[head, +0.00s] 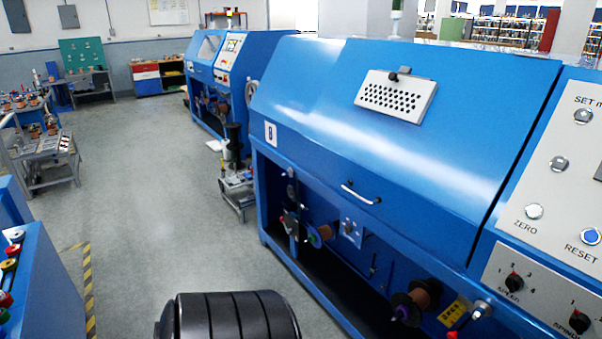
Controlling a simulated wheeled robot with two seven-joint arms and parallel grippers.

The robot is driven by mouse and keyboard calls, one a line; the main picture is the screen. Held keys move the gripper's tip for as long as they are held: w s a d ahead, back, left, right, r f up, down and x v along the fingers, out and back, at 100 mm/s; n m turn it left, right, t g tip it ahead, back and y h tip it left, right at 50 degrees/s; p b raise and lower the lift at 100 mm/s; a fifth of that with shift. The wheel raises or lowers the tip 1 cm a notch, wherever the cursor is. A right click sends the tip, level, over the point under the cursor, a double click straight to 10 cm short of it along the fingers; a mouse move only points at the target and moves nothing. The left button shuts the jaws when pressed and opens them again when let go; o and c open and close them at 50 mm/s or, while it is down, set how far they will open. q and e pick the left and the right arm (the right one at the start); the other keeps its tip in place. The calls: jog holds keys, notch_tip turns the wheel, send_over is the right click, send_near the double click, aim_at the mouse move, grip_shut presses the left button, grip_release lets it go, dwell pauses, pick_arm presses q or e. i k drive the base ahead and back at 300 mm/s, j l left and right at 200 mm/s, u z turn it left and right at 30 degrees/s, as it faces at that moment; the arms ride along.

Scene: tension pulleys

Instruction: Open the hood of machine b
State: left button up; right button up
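The large blue machine (262,190) fills the right half of the head view. A small white plate on its left end carries a dark mark that looks like a B or an 8. Its blue hood (320,120) is down and closed. A light metal handle (360,194) sits near the hood's lower front edge. A white perforated vent panel (396,96) is on the hood's upper face. Neither of my grippers is in view, and nothing is seen touching the handle.
A control panel (557,170) with buttons and knobs adjoins the hood on the right. Spools (415,300) sit in the open bay below. A small cart (238,185) stands beside the machine's left end. Another blue machine (225,75) is behind. Grey floor (160,180) is clear at left.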

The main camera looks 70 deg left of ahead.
aim_at(438, 179)
jog(key=u, duration=1.75)
